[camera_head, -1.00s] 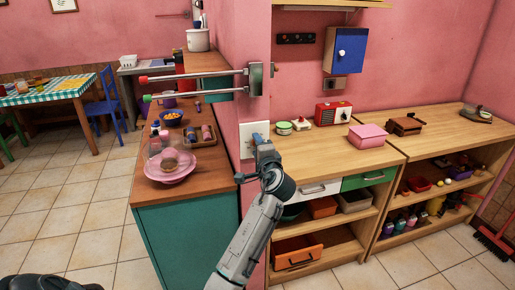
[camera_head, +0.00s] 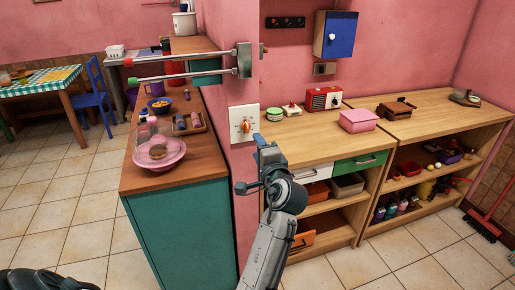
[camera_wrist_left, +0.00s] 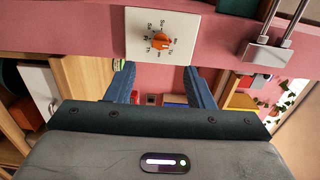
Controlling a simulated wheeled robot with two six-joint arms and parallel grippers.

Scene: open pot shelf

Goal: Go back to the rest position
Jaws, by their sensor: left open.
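My left gripper (camera_head: 248,164) is open and empty in the head view, in front of the pink wall's end, just below a white dial plate (camera_head: 236,114). The plate has an orange knob (camera_head: 245,126). In the left wrist view, the two blue fingers (camera_wrist_left: 160,84) stand apart with nothing between them. The knob (camera_wrist_left: 161,41) and its white plate (camera_wrist_left: 137,20) lie beyond the fingertips there, clear of them. My right gripper does not show.
Two metal rods (camera_head: 190,67) stick out from the wall above the dial. A teal counter (camera_head: 180,225) with a pink bowl (camera_head: 160,155) stands on the left. A wooden shelf unit (camera_head: 320,143) stands on the right. Tiled floor (camera_head: 60,225) is open at left.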

